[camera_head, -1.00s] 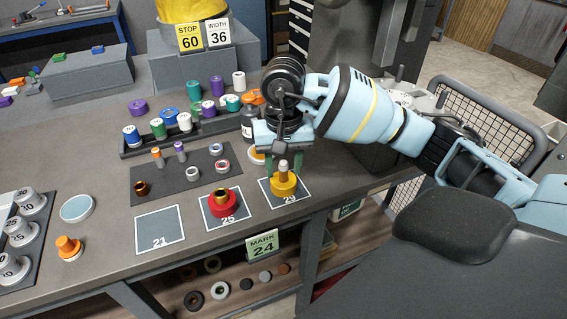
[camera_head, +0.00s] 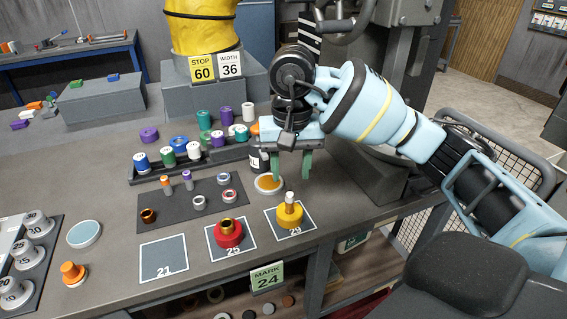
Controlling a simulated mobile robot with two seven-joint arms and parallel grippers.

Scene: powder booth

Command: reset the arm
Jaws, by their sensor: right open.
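My right arm comes in from the right in the head view. Its gripper (camera_head: 291,168) points down with two green fingers apart and nothing between them. It hangs behind the yellow piece (camera_head: 289,217), which stands with a white pin on the square marked 29 (camera_head: 309,228). The fingers are apart from that piece. The left fingertip overlaps a small round dish (camera_head: 269,184) in the picture; I cannot tell whether they touch. My left gripper is not in view.
A red piece with a brass top (camera_head: 228,233) stands on square 25. Square 21 (camera_head: 164,259) is empty. A rack of coloured rolls (camera_head: 194,153) and a dark bottle (camera_head: 259,158) stand near the gripper. A grey machine column (camera_head: 405,75) rises behind the arm.

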